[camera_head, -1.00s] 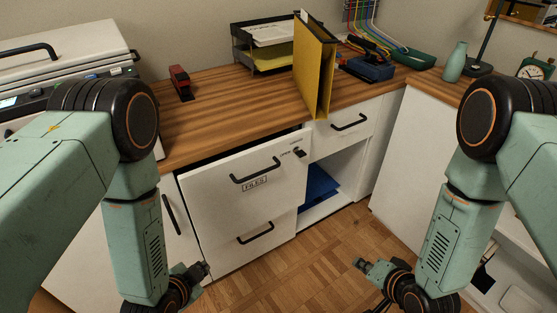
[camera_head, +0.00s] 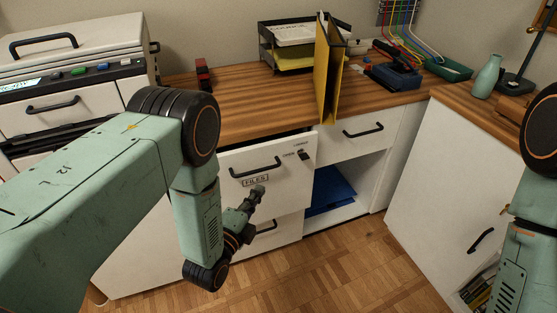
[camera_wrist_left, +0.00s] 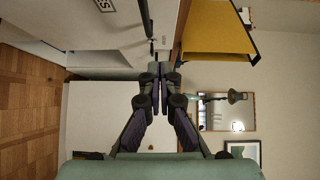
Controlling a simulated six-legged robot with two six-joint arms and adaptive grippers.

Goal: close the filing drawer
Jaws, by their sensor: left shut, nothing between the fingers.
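The white filing drawer (camera_head: 290,181) has a FILES label (camera_head: 255,181) and a black bar handle (camera_head: 256,168). It stands out from under the wooden worktop, with a dark gap along its top edge. My left gripper (camera_head: 259,190) is shut and empty in front of the drawer face, just below the label. I cannot tell whether it touches. The left wrist view shows the closed fingertips (camera_wrist_left: 160,74), with the drawer face (camera_wrist_left: 105,28) and handle (camera_wrist_left: 146,18) turned sideways at the top. My right gripper is out of view; only part of that arm shows.
A yellow binder (camera_head: 328,75) stands on the worktop (camera_head: 245,105) above the drawer's right side. Right of the drawer is an open shelf with a blue item (camera_head: 330,187). A second white cabinet (camera_head: 435,175) stands further right. The wooden floor (camera_head: 340,275) in front is clear.

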